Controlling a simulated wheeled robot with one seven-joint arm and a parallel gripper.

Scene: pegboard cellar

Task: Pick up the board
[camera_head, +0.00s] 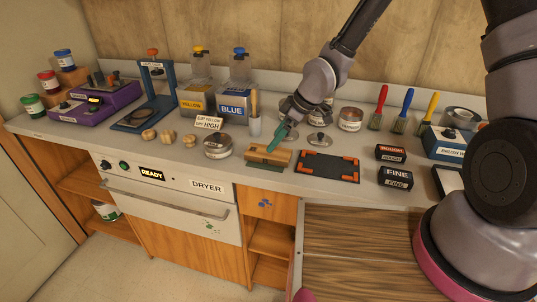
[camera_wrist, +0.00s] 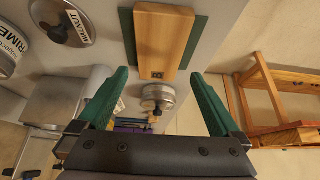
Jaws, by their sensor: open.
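The board (camera_head: 262,154) is a small light-brown wooden slab on the counter near its front edge. It rests on a dark green base that shows along its sides. In the wrist view the board (camera_wrist: 163,38) points toward my gripper, with a small dark mark near its close end. My gripper (camera_head: 272,149) has teal-green fingers and is tilted down over the board in the head view. In the wrist view my gripper (camera_wrist: 160,73) is open, one finger out to each side of the board's close end. Nothing is between the fingers; I cannot tell if they touch the board.
A dark mat (camera_head: 328,167) with orange corners lies to the right. A round tin (camera_head: 217,147) stands to the left, and a cup with a brush (camera_head: 255,126) stands behind. Two dark blocks (camera_head: 391,154) (camera_head: 396,178) lie further right.

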